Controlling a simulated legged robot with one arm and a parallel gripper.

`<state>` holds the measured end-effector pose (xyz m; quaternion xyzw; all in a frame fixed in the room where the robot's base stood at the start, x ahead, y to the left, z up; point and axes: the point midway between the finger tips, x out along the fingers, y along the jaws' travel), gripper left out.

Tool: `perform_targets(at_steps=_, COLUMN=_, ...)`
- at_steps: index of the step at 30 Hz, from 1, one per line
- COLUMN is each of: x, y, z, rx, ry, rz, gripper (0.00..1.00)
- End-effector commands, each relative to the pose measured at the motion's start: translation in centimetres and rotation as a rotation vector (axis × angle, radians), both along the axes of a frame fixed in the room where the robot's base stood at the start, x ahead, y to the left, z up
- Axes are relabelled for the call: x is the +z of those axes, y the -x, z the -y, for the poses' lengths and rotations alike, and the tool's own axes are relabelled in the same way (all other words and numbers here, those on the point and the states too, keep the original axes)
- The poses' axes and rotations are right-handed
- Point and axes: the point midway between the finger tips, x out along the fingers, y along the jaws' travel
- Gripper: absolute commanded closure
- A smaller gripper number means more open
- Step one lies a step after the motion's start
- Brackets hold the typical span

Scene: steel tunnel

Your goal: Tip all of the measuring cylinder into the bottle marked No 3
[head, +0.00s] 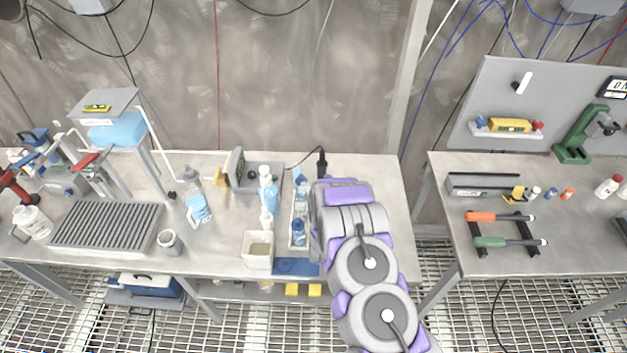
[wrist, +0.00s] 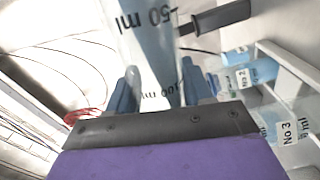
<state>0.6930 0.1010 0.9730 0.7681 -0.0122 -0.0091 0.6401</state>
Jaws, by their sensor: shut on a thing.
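The measuring cylinder (wrist: 150,45) is clear, with 50 ml and 100 ml marks and blue liquid inside. My gripper (wrist: 160,88) is shut on it, one blue finger on each side. Its top is cut off by the picture edge, and I cannot tell its tilt. The bottle marked No 3 (wrist: 287,132) is at the right of the wrist view, apart from the cylinder, its mouth not clear. The No 2 bottle (wrist: 243,76) is further back. In the head view, my arm hides the gripper and cylinder.
A white rack (head: 292,243) holds blue-filled bottles (head: 298,232) just left of my arm. A white square tub (head: 258,252), wash bottles (head: 269,188) and a grey instrument (head: 236,168) stand left of it.

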Motion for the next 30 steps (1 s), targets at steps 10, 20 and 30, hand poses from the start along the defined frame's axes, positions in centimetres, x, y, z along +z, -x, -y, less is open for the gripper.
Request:
perform_targets(at_steps=10, x=-0.88, y=0.02, z=-0.25, rx=0.001, ry=0.077, rz=-0.001, gripper=0.83)
perform_targets(at_steps=20, x=-0.83, y=0.0, z=-0.26, rx=0.001, ry=0.092, rz=-0.002, gripper=0.83)
perform_targets(at_steps=30, x=-0.98, y=0.0, z=-0.59, rx=0.002, ry=0.24, rz=-0.007, gripper=0.83)
